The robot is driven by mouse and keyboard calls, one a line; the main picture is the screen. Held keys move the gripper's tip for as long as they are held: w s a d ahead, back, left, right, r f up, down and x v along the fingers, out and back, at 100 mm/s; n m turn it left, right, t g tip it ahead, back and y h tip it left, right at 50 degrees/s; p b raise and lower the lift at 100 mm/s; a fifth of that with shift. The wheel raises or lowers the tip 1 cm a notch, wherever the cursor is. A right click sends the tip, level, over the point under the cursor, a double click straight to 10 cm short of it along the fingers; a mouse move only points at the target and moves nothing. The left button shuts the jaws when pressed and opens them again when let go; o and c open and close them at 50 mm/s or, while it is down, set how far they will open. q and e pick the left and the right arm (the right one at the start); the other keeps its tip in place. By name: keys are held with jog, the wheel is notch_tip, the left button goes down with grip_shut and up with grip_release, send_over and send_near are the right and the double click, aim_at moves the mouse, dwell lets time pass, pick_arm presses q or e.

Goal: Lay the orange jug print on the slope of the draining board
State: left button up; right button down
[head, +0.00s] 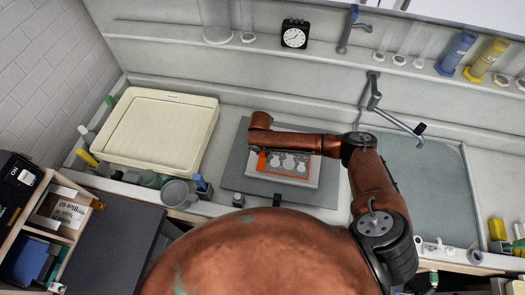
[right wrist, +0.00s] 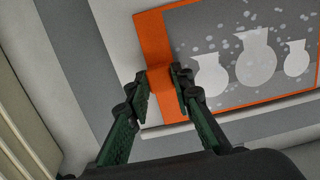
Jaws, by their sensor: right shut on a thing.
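The orange jug print (head: 289,164), a grey sheet with an orange border and pale jug shapes, also shows in the right wrist view (right wrist: 250,60). My right gripper (right wrist: 160,82) is shut on the print's orange border at one end. In the head view the arm and wrist hide most of the jaws. My left gripper is not in view.
A cream tray (head: 160,125) stands to the left. A grey jug (head: 178,194) and small bottles stand along the front edge. A tap (head: 374,95) and a wide grey panel (head: 435,185) lie to the right. A shelf with a clock (head: 294,34) runs behind.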

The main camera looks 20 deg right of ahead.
jog(key=c, duration=1.6)
grip_release()
jog(key=shift+f, duration=0.1)
jog(key=shift+r, duration=0.2)
jog(key=shift+s+a+r+p, duration=0.1)
jog(key=shift+s+r+p, duration=0.05)
jog(key=shift+r+p, duration=1.2)
jog(key=shift+s+a+r+p, duration=0.1)
jog(key=shift+s+r+p, duration=0.05)
jog(key=shift+r+p, duration=1.15)
jog(key=shift+s+a+r+p, duration=0.1)
jog(key=shift+s+r+p, duration=0.05)
jog(key=shift+r+p, duration=1.2)
jog(key=shift+f, duration=0.1)
jog(key=r, duration=0.7)
jog(key=s+a+r, duration=0.1)
jog(key=r, duration=0.3)
jog(key=shift+s+r, duration=0.1)
jog(key=shift+r, duration=0.25)
